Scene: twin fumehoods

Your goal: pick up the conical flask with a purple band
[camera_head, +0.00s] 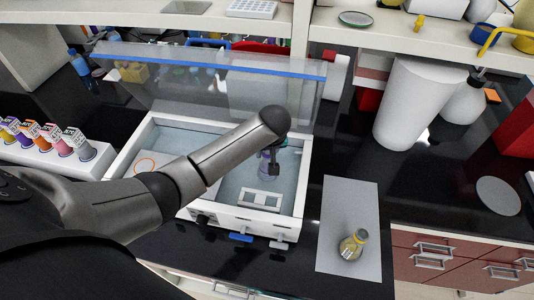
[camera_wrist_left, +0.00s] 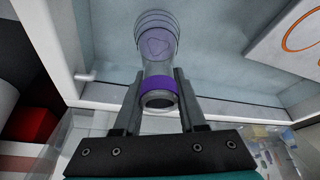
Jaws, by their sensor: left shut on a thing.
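The conical flask with a purple band (camera_wrist_left: 157,45) is in the left wrist view, its neck and purple band between the two fingers of my left gripper (camera_wrist_left: 158,100). The gripper is shut on the neck. In the head view the flask (camera_head: 264,167) is mostly hidden behind my left arm and gripper (camera_head: 271,160), inside an open white box (camera_head: 296,195) with a pale blue floor. I cannot tell whether its base touches the floor. A second conical flask (camera_head: 352,246), with yellow contents, stands on a grey mat. My right gripper is not in view.
The box's clear lid (camera_head: 215,85) with a blue edge stands raised behind the flask. A white rack (camera_head: 265,199) lies in the box near its front. A large white cylinder (camera_head: 405,105) stands right of the box. The grey mat (camera_head: 348,205) is mostly bare.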

